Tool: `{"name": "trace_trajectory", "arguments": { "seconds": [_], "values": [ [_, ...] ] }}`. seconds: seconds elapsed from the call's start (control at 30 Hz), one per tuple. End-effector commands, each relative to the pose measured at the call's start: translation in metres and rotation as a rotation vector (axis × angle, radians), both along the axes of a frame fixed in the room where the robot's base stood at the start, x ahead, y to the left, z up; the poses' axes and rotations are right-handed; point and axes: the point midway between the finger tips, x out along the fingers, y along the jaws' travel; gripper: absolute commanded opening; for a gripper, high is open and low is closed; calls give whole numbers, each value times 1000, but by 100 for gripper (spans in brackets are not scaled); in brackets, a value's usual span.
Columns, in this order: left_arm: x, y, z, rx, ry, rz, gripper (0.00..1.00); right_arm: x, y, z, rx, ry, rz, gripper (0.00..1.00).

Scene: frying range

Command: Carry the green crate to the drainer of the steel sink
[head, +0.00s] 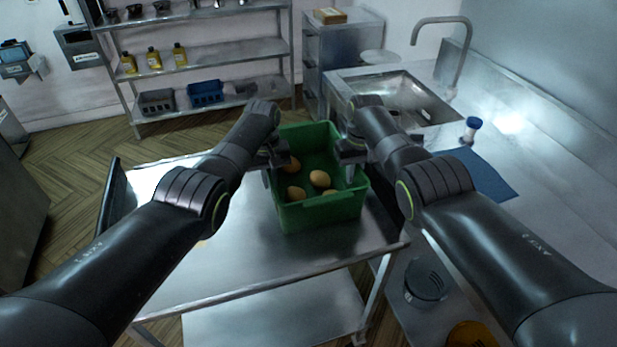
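The green crate (322,213) stands near the right end of the steel cart top (240,240), or just above it; I cannot tell which. Several brown, egg-like items (320,178) lie inside it. My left gripper (272,160) is at the crate's left rim and my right gripper (351,160) is at its right rim. The fingers are small and dark, so their closure on the walls is unclear. The steel sink (400,98) is behind and right of the crate.
A tall tap (440,35) rises behind the sink. A blue mat (485,172) and a blue-capped container (470,128) are on the right counter (570,190). A shelf rack (215,60) stands at the back left. The cart's left half is mostly bare.

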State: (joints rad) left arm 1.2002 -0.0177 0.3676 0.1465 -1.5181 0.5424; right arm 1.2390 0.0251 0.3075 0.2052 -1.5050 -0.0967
Motion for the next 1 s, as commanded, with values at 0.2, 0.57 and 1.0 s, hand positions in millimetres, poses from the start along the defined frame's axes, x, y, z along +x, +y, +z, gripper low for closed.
{"name": "trace_trajectory", "arguments": {
  "seconds": [0.2, 0.57, 1.0],
  "values": [
    [0, 0, 0, 0, 0, 0, 0, 0, 0, 0, 0, 0, 0, 0],
    [0, 0, 2, 2, -1, 0, 0, 1, 1, 2, 0, -2, 1, 0],
    [0, 0, 26, 4, -1, 0, 0, 1, 1, 28, -1, -4, 2, 0]
  ]
}}
